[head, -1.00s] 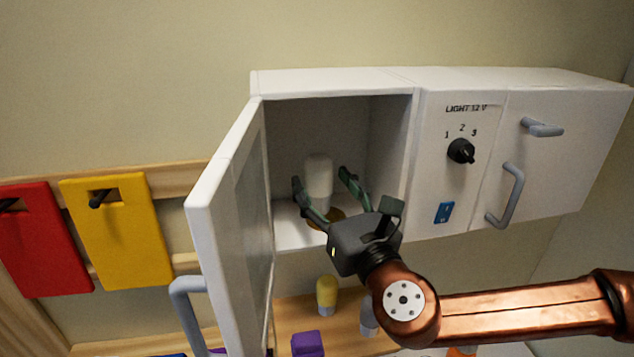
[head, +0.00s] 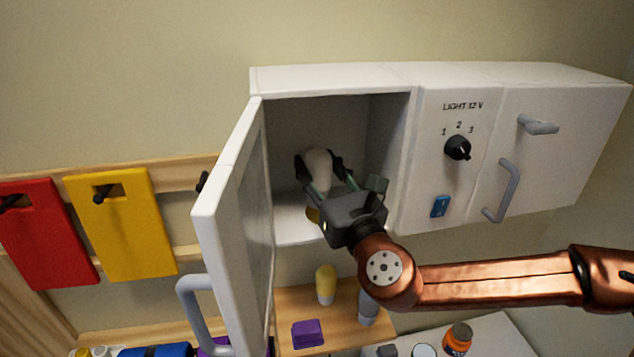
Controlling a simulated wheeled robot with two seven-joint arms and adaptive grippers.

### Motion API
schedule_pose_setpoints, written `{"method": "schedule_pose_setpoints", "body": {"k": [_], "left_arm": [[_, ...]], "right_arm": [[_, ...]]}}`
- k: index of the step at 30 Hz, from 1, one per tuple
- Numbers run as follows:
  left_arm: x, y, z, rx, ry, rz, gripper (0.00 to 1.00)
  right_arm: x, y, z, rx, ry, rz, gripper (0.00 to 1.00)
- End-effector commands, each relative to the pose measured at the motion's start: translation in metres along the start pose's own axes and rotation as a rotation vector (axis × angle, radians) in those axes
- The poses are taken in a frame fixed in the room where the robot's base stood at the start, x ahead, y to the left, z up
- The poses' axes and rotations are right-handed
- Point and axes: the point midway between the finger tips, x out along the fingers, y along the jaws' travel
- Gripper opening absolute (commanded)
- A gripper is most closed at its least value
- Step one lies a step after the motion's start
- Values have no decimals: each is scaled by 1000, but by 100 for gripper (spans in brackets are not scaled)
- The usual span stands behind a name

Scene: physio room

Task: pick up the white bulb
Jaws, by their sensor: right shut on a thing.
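The white bulb (head: 319,166) is inside the open white cabinet, in the middle of the head view. My right gripper (head: 320,170) reaches in from the lower right and is shut on the bulb, one dark finger on each side of it. The bulb's lower part is hidden behind the fingers and palm. My left gripper does not show.
The cabinet door (head: 232,230) stands open to the left of my arm. The cabinet's side wall (head: 388,150) is close on the right. Below, a wooden shelf (head: 283,304) holds a yellow-topped bulb (head: 326,284), a purple block (head: 308,333) and a grey-white item (head: 367,308).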

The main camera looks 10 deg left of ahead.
Motion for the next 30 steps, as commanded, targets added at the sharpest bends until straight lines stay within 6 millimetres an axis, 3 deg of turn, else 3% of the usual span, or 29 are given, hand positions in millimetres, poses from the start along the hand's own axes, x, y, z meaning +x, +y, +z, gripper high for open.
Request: {"method": "schedule_pose_setpoints", "body": {"k": [12, 23, 30], "left_arm": [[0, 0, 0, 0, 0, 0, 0], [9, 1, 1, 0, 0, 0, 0], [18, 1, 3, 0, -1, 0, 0]], "right_arm": [[0, 0, 1, 0, -3, 0, 1], [-3, 1, 7, 1, -4, 1, 1], [2, 1, 45, 0, -7, -1, 1]]}}
